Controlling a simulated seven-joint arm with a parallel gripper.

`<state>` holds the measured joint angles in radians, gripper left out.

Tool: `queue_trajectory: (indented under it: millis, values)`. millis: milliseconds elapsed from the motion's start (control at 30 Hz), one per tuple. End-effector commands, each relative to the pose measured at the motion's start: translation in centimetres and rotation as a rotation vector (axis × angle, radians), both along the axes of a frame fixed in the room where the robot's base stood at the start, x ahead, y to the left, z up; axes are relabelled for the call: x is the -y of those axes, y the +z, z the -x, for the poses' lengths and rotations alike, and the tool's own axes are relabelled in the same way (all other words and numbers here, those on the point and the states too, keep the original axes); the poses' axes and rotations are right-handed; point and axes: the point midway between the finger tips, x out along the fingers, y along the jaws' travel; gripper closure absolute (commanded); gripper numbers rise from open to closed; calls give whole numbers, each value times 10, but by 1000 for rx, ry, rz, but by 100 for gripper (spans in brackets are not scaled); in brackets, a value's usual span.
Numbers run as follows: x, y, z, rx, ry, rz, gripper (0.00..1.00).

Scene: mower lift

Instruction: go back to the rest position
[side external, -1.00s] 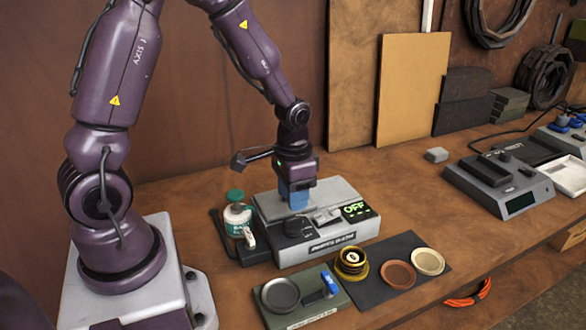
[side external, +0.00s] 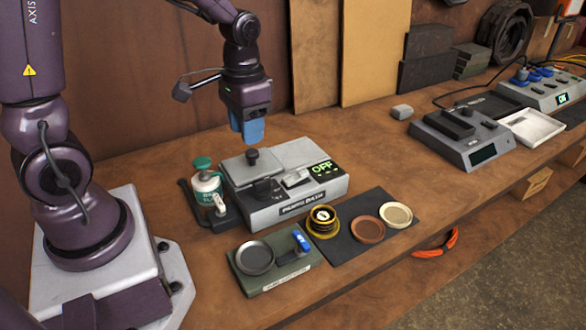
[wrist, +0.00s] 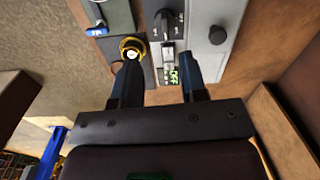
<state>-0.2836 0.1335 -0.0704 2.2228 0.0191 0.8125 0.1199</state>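My gripper (side external: 247,130), with blue fingers, hangs above the grey device in the side view, clear of it. In the wrist view my gripper (wrist: 160,62) has its two fingers apart, with nothing held between them. The grey device (side external: 300,200) stands on the bench with a lit "OFF" display (side external: 325,169), a black dial (side external: 267,189) and a light rocker switch (side external: 297,178). A dark knob (side external: 252,155) stands on its top plate, under the gripper. The display also shows between the fingers in the wrist view (wrist: 173,77).
A green-capped jar (side external: 206,185) stands left of the device. In front are a green tray (side external: 280,280) with a round dish, and a dark mat (side external: 345,252) with a brass-coloured stack (side external: 322,221) and two discs. Another grey device (side external: 465,140) is at right. Air above the bench is free.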

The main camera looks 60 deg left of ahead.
Motion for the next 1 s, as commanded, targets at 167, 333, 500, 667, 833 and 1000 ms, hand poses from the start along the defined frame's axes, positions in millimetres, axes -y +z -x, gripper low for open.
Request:
queue_trajectory:
  millis: [167, 333, 500, 667, 833, 1000]
  values:
    - [19, 46, 28, 110, 18, -29, 61]
    - [39, 83, 58, 255, 9, -38, 61]
    - [53, 110, 81, 398, -26, -29, 61]
    - [61, 125, 90, 493, -62, -22, 61]
    - [64, 131, 91, 520, -80, -19, 61]
    - [64, 131, 91, 519, -80, -20, 61]
